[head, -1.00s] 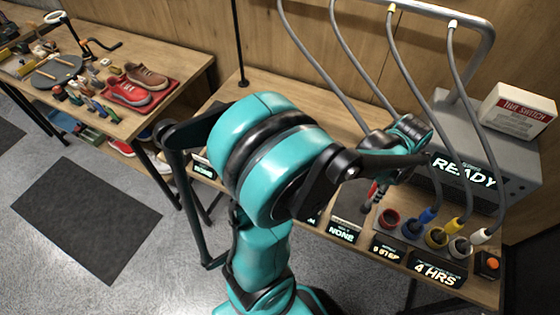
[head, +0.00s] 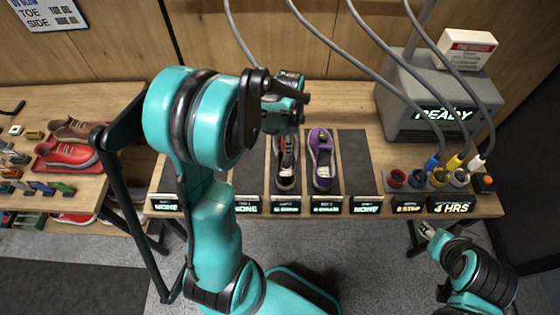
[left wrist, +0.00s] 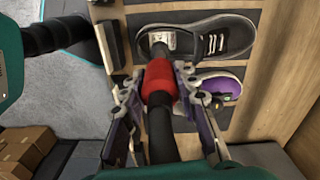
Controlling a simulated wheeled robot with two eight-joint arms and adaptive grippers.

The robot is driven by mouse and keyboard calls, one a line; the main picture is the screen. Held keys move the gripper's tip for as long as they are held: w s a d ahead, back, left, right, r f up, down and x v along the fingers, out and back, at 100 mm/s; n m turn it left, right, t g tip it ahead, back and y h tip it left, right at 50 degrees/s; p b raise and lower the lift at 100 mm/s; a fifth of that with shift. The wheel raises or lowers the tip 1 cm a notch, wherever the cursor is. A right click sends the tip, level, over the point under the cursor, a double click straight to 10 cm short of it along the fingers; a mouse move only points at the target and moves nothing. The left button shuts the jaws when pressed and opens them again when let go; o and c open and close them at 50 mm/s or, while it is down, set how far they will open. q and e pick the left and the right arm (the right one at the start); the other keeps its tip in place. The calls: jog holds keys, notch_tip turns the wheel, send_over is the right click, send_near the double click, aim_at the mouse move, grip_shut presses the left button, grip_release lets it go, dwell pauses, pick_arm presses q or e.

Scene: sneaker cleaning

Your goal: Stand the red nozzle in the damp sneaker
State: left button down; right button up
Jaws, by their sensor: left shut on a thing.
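My left gripper (head: 285,112) is shut on the red nozzle, whose red collar (left wrist: 158,82) shows between the fingers in the left wrist view. A dark hose runs back from it. The nozzle's far end points at the opening of a dark grey sneaker with white laces (left wrist: 215,38); I cannot tell if it touches. In the head view this sneaker (head: 285,178) lies below the gripper, partly hidden by it. A purple sneaker (head: 322,165) lies beside it on the right. The small signs are too blurred to tell which sneaker is damp. My right gripper (head: 428,231) is low at the right, away from the sneakers.
A grey box reading READY (head: 430,112) stands at the back right, with hoses arching over the bench. Coloured sockets, one of them red (head: 397,178), are in front of it. Small signs line the front edge. A dark bay (head: 355,165) right of the purple sneaker is empty.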

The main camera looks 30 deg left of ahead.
pick_arm(q)
notch_tip(320, 180, down, 3)
jog(key=shift+w+r, duration=0.1)
jog(key=shift+r, duration=0.1)
notch_tip(320, 180, down, 4)
jog(key=shift+r+b, duration=0.1)
jog(key=shift+b, duration=0.4)
jog(key=c, duration=1.2)
grip_release()
jog(key=shift+o, duration=0.2)
